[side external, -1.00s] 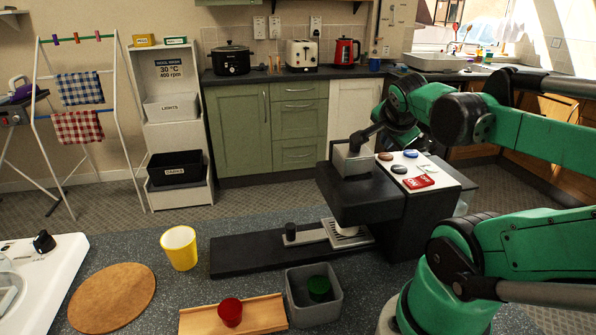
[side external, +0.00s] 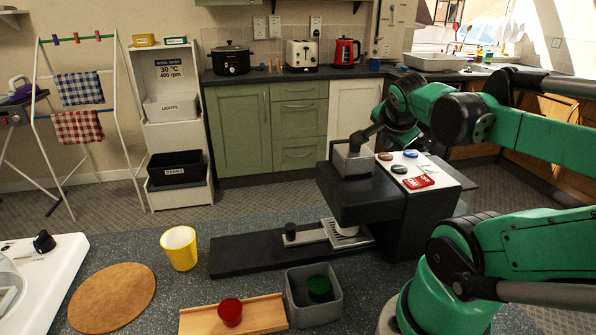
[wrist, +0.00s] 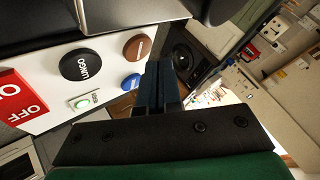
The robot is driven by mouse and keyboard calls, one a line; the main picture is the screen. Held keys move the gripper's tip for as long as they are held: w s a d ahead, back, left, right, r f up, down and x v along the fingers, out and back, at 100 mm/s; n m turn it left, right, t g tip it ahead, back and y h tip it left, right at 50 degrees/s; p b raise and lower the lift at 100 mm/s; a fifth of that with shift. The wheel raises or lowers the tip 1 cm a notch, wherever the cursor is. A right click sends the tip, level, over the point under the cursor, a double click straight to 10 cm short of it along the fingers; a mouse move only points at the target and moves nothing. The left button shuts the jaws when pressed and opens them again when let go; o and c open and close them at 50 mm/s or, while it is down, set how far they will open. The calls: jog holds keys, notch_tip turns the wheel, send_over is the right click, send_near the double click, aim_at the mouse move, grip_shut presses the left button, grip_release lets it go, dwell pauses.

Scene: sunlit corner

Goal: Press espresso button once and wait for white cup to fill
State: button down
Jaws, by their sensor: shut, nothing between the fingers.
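The black coffee machine (side external: 352,205) has a white panel (side external: 437,164) with brown, blue and black round buttons. In the wrist view, the black button (wrist: 82,65) has lettering that seems to read LUNGO. The brown button (wrist: 137,47) and blue button (wrist: 132,81) are beside my fingertips; their lettering is too small to read. My gripper (wrist: 165,66) is shut and empty, just right of these two buttons; contact cannot be judged. I cannot make out a white cup.
A yellow cup (side external: 179,247), grey bin (side external: 314,305), wooden tray (side external: 262,313) and round brown mat (side external: 110,297) are on the speckled counter. A metal drip tray (side external: 347,234) is below the machine.

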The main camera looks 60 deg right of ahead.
aim_at(385, 158)
jog(key=shift+f, duration=0.1)
jog(key=shift+f, duration=0.35)
jog(key=shift+f, duration=0.3)
dwell(0.6)
jog(key=shift+r, duration=0.75)
jog(key=shift+r, duration=2.5)
